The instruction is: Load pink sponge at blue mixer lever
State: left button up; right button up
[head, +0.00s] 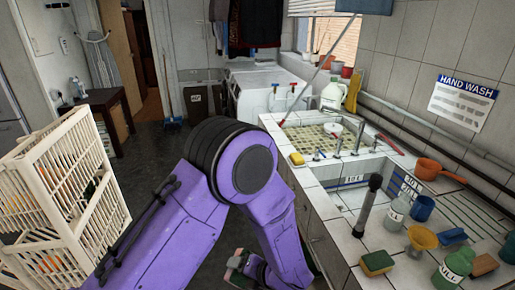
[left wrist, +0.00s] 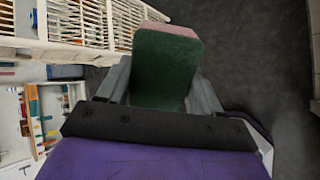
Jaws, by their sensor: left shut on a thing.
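My left gripper (head: 246,266) is low in front of the counter at the bottom middle of the head view, partly hidden by my purple arm. In the left wrist view my left gripper (left wrist: 165,92) is shut on the pink sponge (left wrist: 165,65), a block with a dark green broad face and a pink end, held between the grey fingers. The sponge is small and partly hidden in the head view (head: 236,262). A small blue lever (head: 274,86) stands on a tap at the back of the counter, left of a red-topped tap (head: 294,89). My right gripper is out of view.
Yellow sponge (head: 297,159) lies on the counter's front edge; a yellow-green sponge (head: 377,263) lies nearer. Two sink basins, a dark upright post (head: 368,205), bottles and an orange scoop (head: 428,168) occupy the counter. A cream crate (head: 62,190) stands at left. Dark floor is open behind my arm.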

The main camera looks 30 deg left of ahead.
aim_at(318, 149)
jog(key=u, duration=1.7)
jog(key=i, duration=3.6)
jog(key=z, duration=4.6)
jog(key=k, duration=0.25)
jog(key=u, duration=0.85)
jog(key=i, duration=1)
jog(key=u, duration=0.05)
